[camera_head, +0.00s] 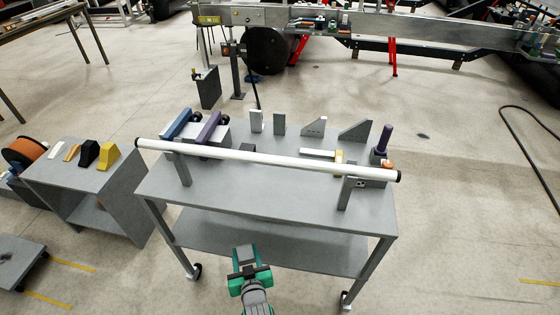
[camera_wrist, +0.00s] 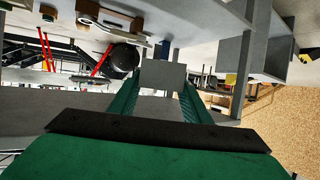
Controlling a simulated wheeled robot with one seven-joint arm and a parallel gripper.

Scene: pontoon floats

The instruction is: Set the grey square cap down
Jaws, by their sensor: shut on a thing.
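The grey square cap (camera_head: 244,252) is in my gripper (camera_head: 248,270), in front of the lower shelf of the grey cart (camera_head: 220,240) in the head view. In the wrist view, the cap (camera_wrist: 163,75) shows as a plain grey square face between the green fingers of my gripper (camera_wrist: 160,95). The fingers are shut on its sides. The cap appears held clear of any surface. Its far side is hidden.
A white tube (camera_head: 260,159) lies across two posts along the cart top. Grey brackets (camera_head: 312,127), purple parts and small blocks stand behind it. A low grey cabinet (camera_head: 85,185) with wedges stands at left. Open floor (camera_head: 450,230) lies to the right.

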